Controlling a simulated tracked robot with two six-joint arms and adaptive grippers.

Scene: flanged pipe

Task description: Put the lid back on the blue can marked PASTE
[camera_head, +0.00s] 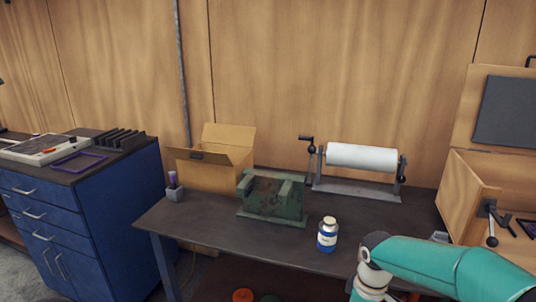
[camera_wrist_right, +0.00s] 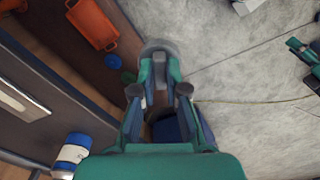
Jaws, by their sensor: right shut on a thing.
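The blue-and-white can (camera_head: 327,236) stands upright on the dark workbench, near its front edge and right of the green vise-like block. Its marking is too small to read. It also shows at the lower left of the right wrist view (camera_wrist_right: 70,155). My right gripper (camera_wrist_right: 160,72) is shut on a grey round piece that looks like the lid (camera_wrist_right: 157,46), held beyond the bench edge over the floor, apart from the can. In the head view only my right arm shows, at the lower right; its fingers are out of frame. My left gripper is not in view.
The green block (camera_head: 272,197), a cardboard box (camera_head: 215,165) and a paper roll on a stand (camera_head: 360,158) are behind the can. A wooden box (camera_head: 470,200) stands at the right. An orange bin (camera_wrist_right: 92,22) is below the bench. The bench's front left is clear.

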